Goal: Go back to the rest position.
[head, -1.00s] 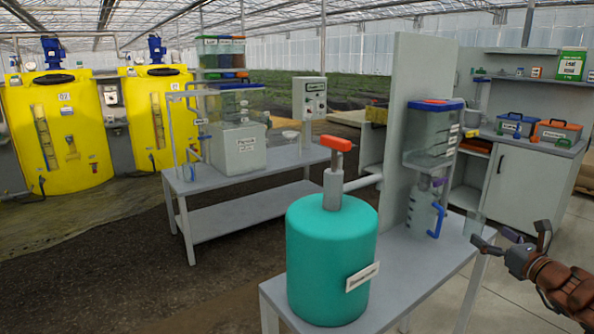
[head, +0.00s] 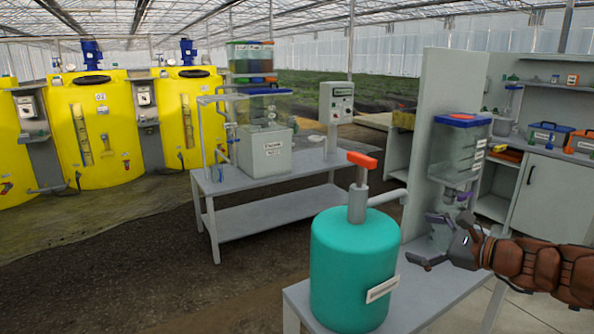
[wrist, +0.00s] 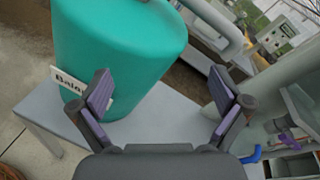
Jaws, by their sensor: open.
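My gripper (head: 440,240) is at the right of the head view, in front of the clear dispenser with a blue lid (head: 460,150), hiding its lower part. In the wrist view my gripper (wrist: 163,108) has its two fingers spread wide, with nothing between them. A teal tank (head: 352,265) with an orange-red handle (head: 362,160) stands on the grey bench (head: 440,290), left of my gripper. In the wrist view the teal tank (wrist: 120,50) is just beyond the left finger; I cannot tell whether they touch.
A second grey table (head: 270,218) with a white box (head: 264,150) stands further back. Yellow tanks (head: 95,130) are at the far left. A grey upright panel (head: 445,100) rises behind the dispenser. The dark floor (head: 150,275) at the left is clear.

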